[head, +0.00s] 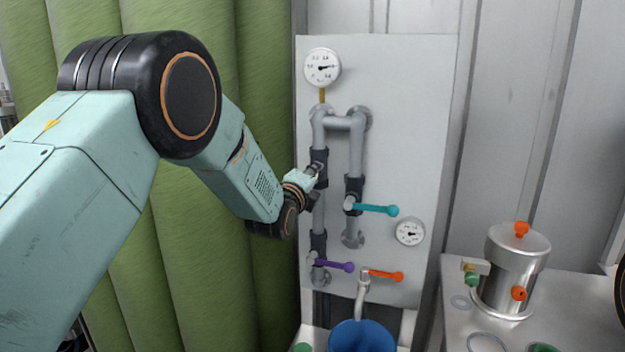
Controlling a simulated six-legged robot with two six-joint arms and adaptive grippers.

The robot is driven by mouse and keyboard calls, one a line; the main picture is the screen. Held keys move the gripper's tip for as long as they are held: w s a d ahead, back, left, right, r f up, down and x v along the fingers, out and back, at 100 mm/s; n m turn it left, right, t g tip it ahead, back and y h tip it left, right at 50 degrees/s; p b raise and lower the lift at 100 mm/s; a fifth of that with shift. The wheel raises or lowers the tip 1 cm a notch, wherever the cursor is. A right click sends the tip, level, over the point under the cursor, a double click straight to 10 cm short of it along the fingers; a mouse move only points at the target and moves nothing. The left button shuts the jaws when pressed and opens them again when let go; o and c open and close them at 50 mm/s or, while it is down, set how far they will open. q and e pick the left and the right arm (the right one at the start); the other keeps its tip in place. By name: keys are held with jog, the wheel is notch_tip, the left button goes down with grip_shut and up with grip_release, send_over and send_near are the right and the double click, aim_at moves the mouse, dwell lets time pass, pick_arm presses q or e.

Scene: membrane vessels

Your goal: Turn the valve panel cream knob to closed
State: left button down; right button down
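The valve panel (422,130) is a pale upright board with grey pipes, dark valve bodies and coloured lever handles. My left gripper (316,172) is at the upper valve on the left pipe, small and dark against the pipe. I cannot tell whether its fingers are open or shut, or whether they touch the valve. No cream knob can be clearly made out; my gripper and wrist cover the area around that upper valve. My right gripper is not in view.
Teal (376,209), purple (336,266) and orange (384,275) handles point right, close below my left gripper. Two gauges (322,67) (410,233) sit on the panel. A blue bucket (361,337) stands below. A steel vessel (515,268) stands on a bench at right. Green columns (265,70) rise at left.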

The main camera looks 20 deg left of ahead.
pick_arm(q)
jog(key=shift+m, duration=1.2)
jog(key=shift+r+m, duration=0.1)
jog(key=shift+m, duration=0.2)
jog(key=c, duration=1.1)
grip_release()
jog(key=shift+o, duration=0.2)
jog(key=s, duration=1.2)
jog(key=shift+a, duration=0.25)
